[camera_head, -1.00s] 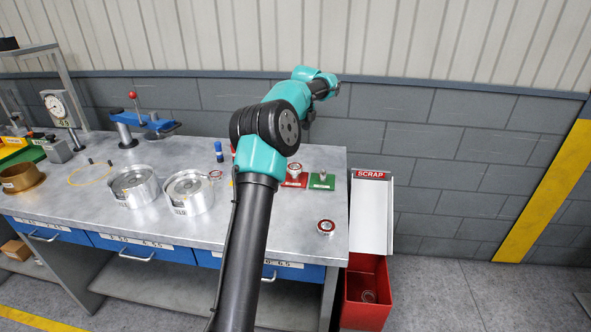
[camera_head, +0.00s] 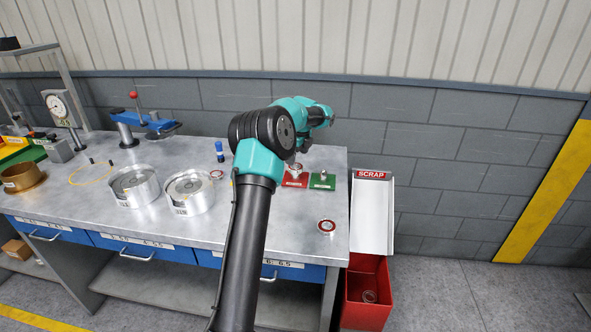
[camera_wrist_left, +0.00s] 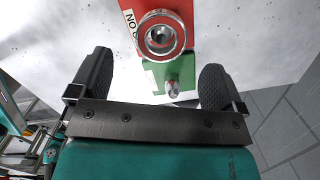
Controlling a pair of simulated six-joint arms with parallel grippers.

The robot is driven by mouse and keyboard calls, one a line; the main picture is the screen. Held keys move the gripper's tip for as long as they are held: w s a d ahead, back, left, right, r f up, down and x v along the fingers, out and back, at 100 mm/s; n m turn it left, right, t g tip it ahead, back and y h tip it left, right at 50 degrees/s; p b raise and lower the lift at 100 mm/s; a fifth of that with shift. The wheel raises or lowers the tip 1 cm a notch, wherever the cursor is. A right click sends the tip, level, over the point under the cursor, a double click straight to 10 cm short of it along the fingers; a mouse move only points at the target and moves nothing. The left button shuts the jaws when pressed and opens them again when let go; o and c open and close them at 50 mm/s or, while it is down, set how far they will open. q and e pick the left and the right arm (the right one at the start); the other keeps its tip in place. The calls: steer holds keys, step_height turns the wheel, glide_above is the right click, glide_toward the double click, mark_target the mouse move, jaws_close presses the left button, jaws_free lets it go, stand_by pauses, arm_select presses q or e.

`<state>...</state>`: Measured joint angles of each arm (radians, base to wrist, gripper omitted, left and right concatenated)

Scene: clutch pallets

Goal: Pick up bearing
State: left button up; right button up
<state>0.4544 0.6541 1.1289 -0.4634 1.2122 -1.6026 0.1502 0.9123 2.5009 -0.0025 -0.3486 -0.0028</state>
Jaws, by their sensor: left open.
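A silver ringed bearing (camera_wrist_left: 160,37) sits on a red block (camera_wrist_left: 188,10) labelled "NO..." in the left wrist view; they also show in the head view as the bearing (camera_head: 296,169) and the red block (camera_head: 294,182). Another bearing (camera_head: 326,226) lies flat near the bench's front right corner. A third ring-like bearing (camera_head: 216,175) lies near the blue-capped item. My left gripper (camera_wrist_left: 157,63) is open and empty, its two black fingers apart, with the red block's bearing beyond and between them. In the head view its fingers are largely hidden by my arm.
A green block (camera_head: 321,181) with a small metal piece stands right of the red one. Two metal housings (camera_head: 188,192) stand mid-bench. A scrap chute (camera_head: 372,215) and red bin (camera_head: 366,312) adjoin the right edge. The front right bench top is mostly clear.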

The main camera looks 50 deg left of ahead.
mark_target(296, 168)
arm_select(q)
steer(key=shift+a+f, duration=0.15)
steer(key=shift+f, duration=1.15)
steer(key=shift+a+f, duration=0.15)
steer(key=shift+f, duration=1.15)
steer(key=c, duration=1.2)
steer(key=shift+r, duration=0.1)
steer(key=shift+r, duration=1.6)
steer(key=shift+s+d+r, duration=0.1)
steer(key=shift+r, duration=0.05)
steer(key=s+d, duration=0.3)
steer(key=d, duration=0.1)
steer(key=s+d+r, duration=0.1)
steer(key=s+d, duration=0.6)
steer(key=shift+s+d+r, duration=0.2)
steer(key=shift+d, duration=0.2)
